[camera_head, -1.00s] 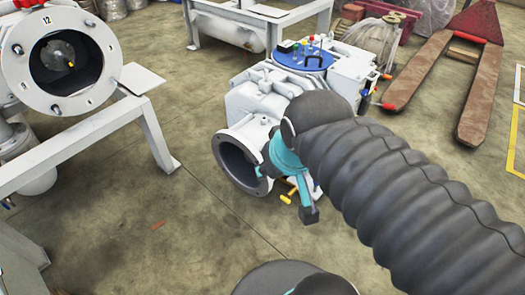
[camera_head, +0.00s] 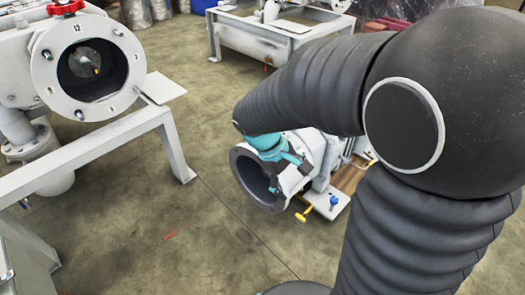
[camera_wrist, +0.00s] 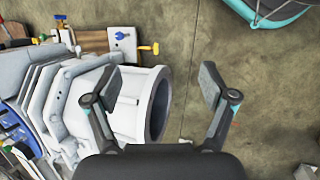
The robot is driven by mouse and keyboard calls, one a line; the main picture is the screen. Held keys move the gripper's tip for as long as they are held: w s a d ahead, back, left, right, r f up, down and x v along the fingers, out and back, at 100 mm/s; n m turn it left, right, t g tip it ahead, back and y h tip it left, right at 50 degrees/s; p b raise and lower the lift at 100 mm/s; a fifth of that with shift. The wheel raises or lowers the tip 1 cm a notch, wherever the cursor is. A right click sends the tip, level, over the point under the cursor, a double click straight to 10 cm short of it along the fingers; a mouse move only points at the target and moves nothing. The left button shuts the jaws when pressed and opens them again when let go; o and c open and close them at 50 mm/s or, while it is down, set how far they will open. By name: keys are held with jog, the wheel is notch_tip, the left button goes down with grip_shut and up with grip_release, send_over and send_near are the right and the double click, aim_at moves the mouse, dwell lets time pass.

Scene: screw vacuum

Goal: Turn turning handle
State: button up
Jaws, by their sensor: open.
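A red handle (camera_head: 66,7) sits on top of the left white machine, at the top edge of the head view. A yellow handle (camera_head: 304,213) shows low beside the flanged pump opening; it also shows in the wrist view (camera_wrist: 150,48). I cannot tell which one is the turning handle. My gripper (camera_head: 285,172) is in front of the open flange of the white pump (camera_head: 246,180). In the wrist view my gripper (camera_wrist: 162,80) is open and empty, its fingers spread over the flange and floor. It touches neither handle.
A blue knob (camera_head: 333,201) is near the pump. My arm hides much of the right side.

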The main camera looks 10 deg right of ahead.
jog(key=w+a+f+n+h, duration=0.2)
jog(key=w+f+n+h, duration=0.15)
jog(key=f, duration=0.55)
jog(key=w+a+f+n+h, duration=0.25)
jog(key=w+f+n, duration=0.25)
jog(key=f, duration=0.3)
jog(key=n+t+h, duration=0.4)
jog(key=n+t, duration=0.7)
jog(key=n, duration=0.2)
send_near(266, 174)
jog(key=shift+m, duration=0.25)
jog(key=x, duration=1.1)
jog(key=shift+w+d, duration=0.2)
jog(key=shift+d, duration=0.1)
jog(key=c, duration=1.2)
